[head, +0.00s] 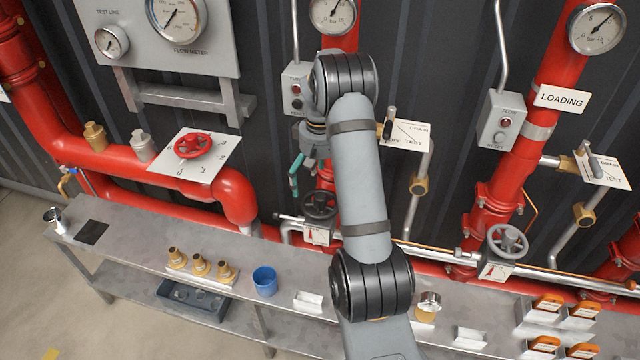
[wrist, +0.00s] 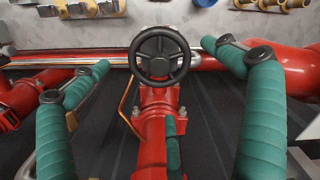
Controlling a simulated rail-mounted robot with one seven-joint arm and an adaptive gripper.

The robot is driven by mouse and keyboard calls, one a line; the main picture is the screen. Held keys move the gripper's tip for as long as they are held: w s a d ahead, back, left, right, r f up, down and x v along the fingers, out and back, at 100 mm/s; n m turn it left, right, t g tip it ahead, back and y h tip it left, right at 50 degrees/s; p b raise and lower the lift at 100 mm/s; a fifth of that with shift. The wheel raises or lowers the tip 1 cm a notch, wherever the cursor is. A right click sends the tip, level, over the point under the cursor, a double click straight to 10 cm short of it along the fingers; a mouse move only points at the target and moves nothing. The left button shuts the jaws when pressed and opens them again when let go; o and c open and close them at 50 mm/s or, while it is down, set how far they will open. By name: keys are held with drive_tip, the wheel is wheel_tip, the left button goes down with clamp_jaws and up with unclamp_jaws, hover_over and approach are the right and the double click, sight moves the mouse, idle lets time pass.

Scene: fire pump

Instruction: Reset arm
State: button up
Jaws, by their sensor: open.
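My gripper (head: 297,172) is open and empty in front of the red pipework, partly hidden by its own wrist in the head view. In the wrist view, its two teal fingers (wrist: 164,60) stand wide apart at left and right. A black handwheel (wrist: 160,54) on a red vertical pipe (wrist: 155,125) shows between them, with no visible contact. In the head view, a dark handwheel (head: 320,205) is just below and right of the gripper. My arm rises in the middle of the head view and bends down toward the wall.
A grey bench (head: 140,239) runs along the front, holding brass fittings (head: 200,265), a blue cup (head: 265,281) and orange-labelled boxes (head: 548,305). A red valve wheel (head: 193,145) is at left. A grey handwheel (head: 507,240) and the FLOW button box (head: 503,122) are at right.

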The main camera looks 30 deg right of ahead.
sight(320, 196)
drive_tip(key=shift+r, duration=0.5)
drive_tip(key=shift+f, duration=0.15)
wheel_tip(320, 196, down, 8)
drive_tip(key=b, duration=0.6)
drive_tip(key=shift+r, duration=0.2)
drive_tip(key=shift+r+n+p, duration=0.3)
drive_tip(key=shift+r+p, duration=0.2)
drive_tip(key=shift+p, duration=0.05)
drive_tip(key=shift+s+n+p, duration=0.1)
drive_tip(key=shift+n+p, duration=0.3)
drive_tip(key=shift+n, duration=0.8)
drive_tip(key=shift+f+n, duration=0.1)
drive_tip(key=shift+n, duration=0.2)
